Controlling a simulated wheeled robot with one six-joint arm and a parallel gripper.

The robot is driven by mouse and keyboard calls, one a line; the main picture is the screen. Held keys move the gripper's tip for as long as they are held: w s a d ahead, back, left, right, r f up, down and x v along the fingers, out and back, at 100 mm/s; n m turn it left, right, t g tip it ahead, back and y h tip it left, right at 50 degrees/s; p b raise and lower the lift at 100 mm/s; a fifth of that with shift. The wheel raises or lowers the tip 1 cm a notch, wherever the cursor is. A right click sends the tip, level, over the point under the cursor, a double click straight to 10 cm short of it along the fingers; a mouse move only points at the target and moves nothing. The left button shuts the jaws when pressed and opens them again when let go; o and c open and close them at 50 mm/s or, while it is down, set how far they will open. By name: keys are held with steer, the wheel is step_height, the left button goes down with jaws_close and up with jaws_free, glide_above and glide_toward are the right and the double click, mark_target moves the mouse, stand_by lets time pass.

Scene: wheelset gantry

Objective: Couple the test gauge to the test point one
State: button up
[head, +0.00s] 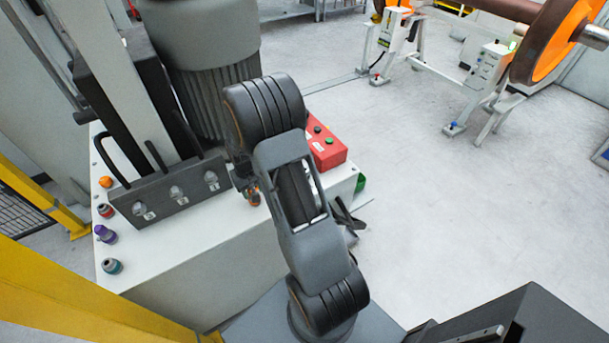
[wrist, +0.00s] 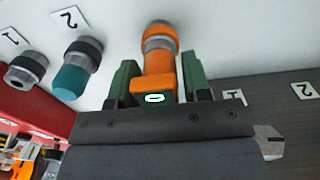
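In the wrist view, my gripper (wrist: 158,72) has its two green fingers on either side of an orange test gauge (wrist: 155,87) with a small white display. The gauge's far end has a metal ring and an orange collar, pointing at the white panel; contact cannot be told. Test point one (wrist: 26,69), a bare metal fitting with a dark ring beside label 1, is at the left. Test point two (wrist: 78,68), beside label 2, wears a teal cap and stands between them. In the head view, my gripper (head: 246,183) is mostly hidden behind my arm.
A dark valve block (head: 170,192) with several levers stands on the white cabinet (head: 190,240). A red button box (head: 326,148) is to its right. Several coloured fittings (head: 105,233) line the cabinet's left edge. Floor at the right is clear before the wheelset (head: 555,40).

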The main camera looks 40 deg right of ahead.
jaws_close()
steer(key=shift+r, duration=0.15)
steer(key=shift+r+p, duration=2)
steer(key=shift+r, duration=0.9)
steer(key=a+f, duration=0.2)
steer(key=a, duration=0.1)
steer(key=s+a+f+n, duration=0.1)
steer(key=a+f, duration=0.1)
steer(key=a, duration=0.1)
steer(key=a+f+n, duration=0.1)
steer(key=a+f, duration=0.2)
steer(key=shift+s+a, duration=0.35)
steer(key=shift+s, duration=0.05)
steer(key=shift+a, duration=0.1)
